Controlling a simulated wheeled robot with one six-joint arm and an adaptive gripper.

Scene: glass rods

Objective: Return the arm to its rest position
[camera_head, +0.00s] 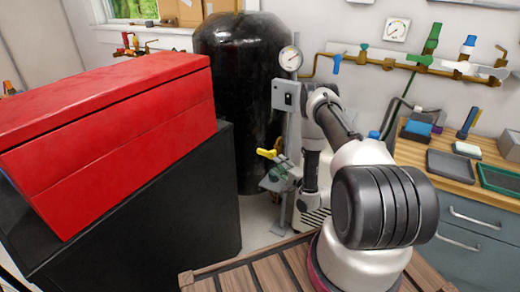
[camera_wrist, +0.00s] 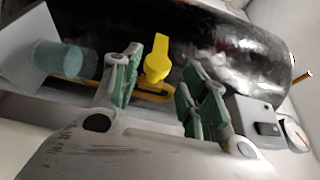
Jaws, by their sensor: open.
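My gripper (camera_wrist: 160,78) shows in the wrist view with its two green-padded fingers apart. No object is held between them. A yellow valve handle (camera_wrist: 157,58) appears between the fingers in the picture, beyond them; I cannot tell the exact gap. In the head view the handle (camera_head: 267,153) sits on a grey post stand. My arm (camera_head: 345,125) rises from its base, bends over and comes down beside this stand. My fingers are small and hard to make out there.
A black tank (camera_head: 240,80) stands behind the stand, with a pressure gauge (camera_head: 290,58) at its top. A red box (camera_head: 110,125) on a black cabinet (camera_head: 165,220) fills the left. A wooden-topped bench (camera_head: 450,148) with trays is at right. A teal cylinder (camera_wrist: 57,58) shows in the wrist view.

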